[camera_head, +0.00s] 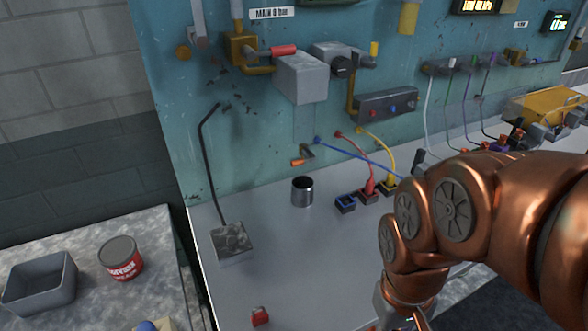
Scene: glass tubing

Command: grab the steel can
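The steel can (302,191) is a small, shiny metal cylinder with a dark top. My copper-coloured arm comes in from the right and bends down. The end of my arm reaches the bottom edge of the picture, to the right of and nearer than the can. My gripper (402,318) is only partly in view there, and its fingertips are cut off. It is clearly apart from the can.
A block with a bent rod (232,241) stands left of the can. A small red object (260,316) lies at the front. On the left table are a red-labelled tin (121,258) and grey bin (40,284).

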